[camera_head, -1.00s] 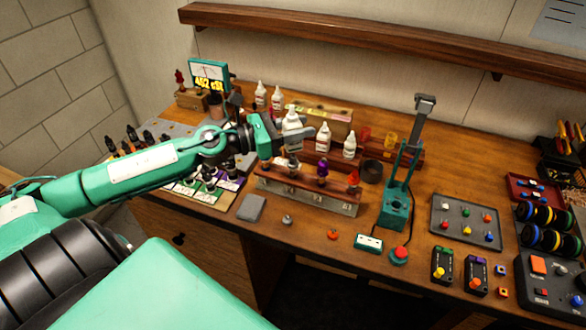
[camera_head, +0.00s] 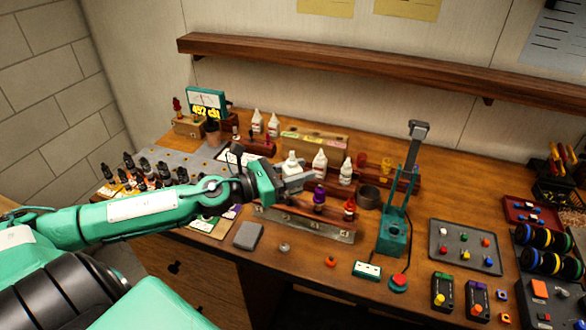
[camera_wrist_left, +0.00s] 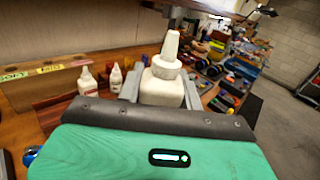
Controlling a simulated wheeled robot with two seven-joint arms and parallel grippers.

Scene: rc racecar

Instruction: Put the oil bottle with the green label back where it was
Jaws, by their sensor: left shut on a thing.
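My left gripper (camera_head: 292,181) is shut on a white bottle (camera_head: 291,164) with a tapered nozzle, held upright. In the left wrist view the same bottle (camera_wrist_left: 164,86) stands between the fingers; its label is not visible, so I cannot tell the label's colour. Two more white bottles (camera_head: 257,122) (camera_head: 273,125) stand further back left. Whether the held bottle's base touches anything is hidden. My right gripper is not in view.
A wooden stand with a metal front (camera_head: 305,226) holding purple- and red-capped parts lies in front of the gripper. A dark round cup (camera_head: 369,195) and a teal press (camera_head: 393,235) stand to the right. A wooden block with coloured labels (camera_head: 314,143) is behind.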

